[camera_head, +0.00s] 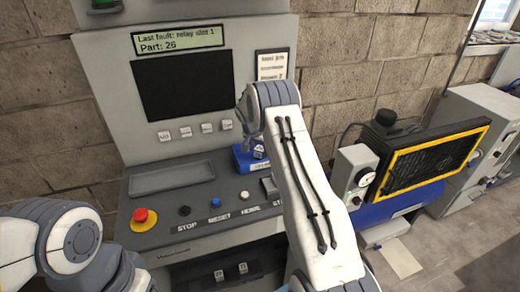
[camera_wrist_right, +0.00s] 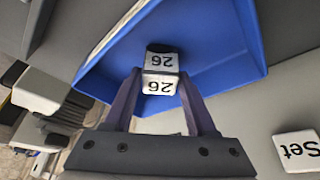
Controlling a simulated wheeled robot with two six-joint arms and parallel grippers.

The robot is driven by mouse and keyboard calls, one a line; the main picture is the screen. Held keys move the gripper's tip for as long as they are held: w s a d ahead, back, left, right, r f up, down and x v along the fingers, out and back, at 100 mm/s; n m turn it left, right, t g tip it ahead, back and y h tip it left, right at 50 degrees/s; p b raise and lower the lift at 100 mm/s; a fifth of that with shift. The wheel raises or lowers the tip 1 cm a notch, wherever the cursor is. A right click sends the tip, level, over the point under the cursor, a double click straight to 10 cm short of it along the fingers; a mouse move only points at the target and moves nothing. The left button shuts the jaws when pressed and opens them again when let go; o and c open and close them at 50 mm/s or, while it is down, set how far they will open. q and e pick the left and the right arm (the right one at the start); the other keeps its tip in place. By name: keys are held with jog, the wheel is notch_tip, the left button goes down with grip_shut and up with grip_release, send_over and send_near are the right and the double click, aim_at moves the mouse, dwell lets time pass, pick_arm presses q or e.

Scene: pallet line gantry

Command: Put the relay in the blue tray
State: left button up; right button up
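The relay (camera_wrist_right: 161,70), a small dark block with white faces marked 26, is between the fingertips of my right gripper (camera_wrist_right: 160,80) in the right wrist view. The fingers lie against its two sides, so the gripper looks shut on it. The blue tray (camera_wrist_right: 222,72) is around and behind the relay in that view. I cannot tell whether the relay touches the tray's floor. In the head view the blue tray (camera_head: 240,162) sits on the console, partly hidden by my right arm. My left arm shows at the lower left; its gripper is out of the picture.
The console (camera_head: 190,225) has a red stop knob (camera_head: 144,218), several small buttons and a shallow empty recess (camera_head: 172,177). A screen panel (camera_head: 183,85) rises behind, its display reading "Part: 26". A machine with a yellow-framed grille (camera_head: 435,160) stands to the right.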

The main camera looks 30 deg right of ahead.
jog(key=shift+o, duration=0.9)
jog(key=shift+r, duration=0.2)
jog(key=b+v, duration=0.3)
jog(key=v, duration=0.9)
jog(key=s+a+r+n+y, duration=0.15)
jog(key=s+a+n, duration=0.35)
jog(key=a, duration=0.7)
jog(key=s+a+r+n+y, duration=0.1)
jog(key=s+a+r+n, duration=0.2)
jog(key=s+a, duration=0.65)
jog(key=s+a+f+n, duration=0.1)
jog(key=s+a+n, duration=0.2)
jog(key=s, duration=0.6)
jog(key=s+a+n+g+y, duration=0.1)
jog(key=s+a+n, duration=0.3)
jog(key=s, duration=0.5)
jog(key=s+a+f+n+g+y, duration=0.1)
jog(key=s+a+n, duration=0.2)
jog(key=s, duration=0.6)
jog(key=shift+a+f+n, duration=0.15)
jog(key=shift+f+n, duration=0.15)
